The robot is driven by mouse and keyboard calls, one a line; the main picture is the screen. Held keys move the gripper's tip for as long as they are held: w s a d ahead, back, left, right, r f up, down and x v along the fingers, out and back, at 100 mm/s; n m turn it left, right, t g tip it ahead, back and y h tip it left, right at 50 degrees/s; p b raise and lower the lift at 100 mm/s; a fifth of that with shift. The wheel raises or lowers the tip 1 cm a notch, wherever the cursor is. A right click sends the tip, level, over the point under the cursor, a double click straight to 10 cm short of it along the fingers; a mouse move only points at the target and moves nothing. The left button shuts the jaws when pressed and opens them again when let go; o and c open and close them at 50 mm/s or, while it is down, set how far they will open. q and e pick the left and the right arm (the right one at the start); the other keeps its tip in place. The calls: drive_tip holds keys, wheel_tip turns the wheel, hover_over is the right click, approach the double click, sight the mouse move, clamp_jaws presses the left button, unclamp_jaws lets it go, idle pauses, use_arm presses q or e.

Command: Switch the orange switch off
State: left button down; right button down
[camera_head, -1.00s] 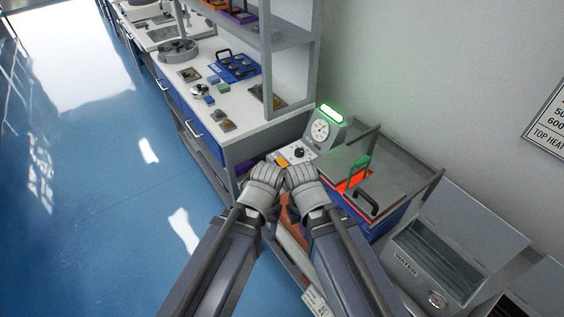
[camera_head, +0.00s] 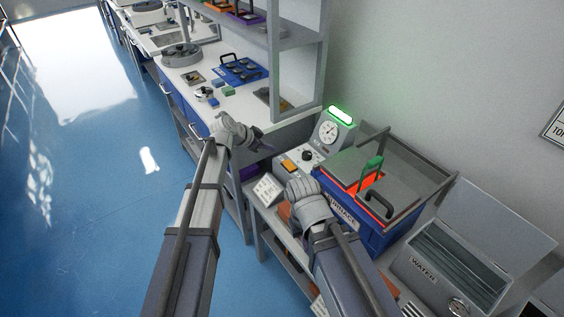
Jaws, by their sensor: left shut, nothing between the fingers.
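The orange switch (camera_head: 287,165) is a small block on the front left of a light grey control box, beside a black knob (camera_head: 308,156). A round gauge (camera_head: 330,128) and a lit green lamp (camera_head: 340,114) stand on the box behind it. My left gripper (camera_head: 262,143) is shut and empty, up and to the left of the switch and apart from it in the picture. My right gripper (camera_head: 297,184) is just below the switch in the picture; its fingertips are not clear enough to tell open from shut. I cannot tell the switch's position.
A blue furnace (camera_head: 340,211) with a glowing red opening, green-tipped lever (camera_head: 371,170) and black handle stands right of the box. A grey water tank (camera_head: 440,262) is farther right. A small white sign (camera_head: 267,188) is left of my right gripper. A white bench (camera_head: 232,112) is behind.

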use_arm(q)
drive_tip(key=shift+w, duration=0.1)
idle(0.3)
drive_tip(key=b, duration=0.7)
hover_over(288, 162)
drive_tip(key=s+a, duration=0.2)
wheel_tip(288, 162, down, 7)
drive_tip(key=shift+d+f, duration=0.1)
drive_tip(key=shift+f, duration=0.1)
wheel_tip(288, 162, down, 2)
drive_tip(key=b, duration=0.2)
drive_tip(key=shift+w+f+b, duration=0.1)
drive_tip(key=shift+f+b, duration=0.05)
drive_tip(key=shift+b, duration=0.2)
drive_tip(key=shift+f+b, duration=0.65)
drive_tip(key=shift+w+f+b, duration=0.15)
drive_tip(key=shift+f+b, duration=0.1)
drive_tip(key=shift+b, duration=0.05)
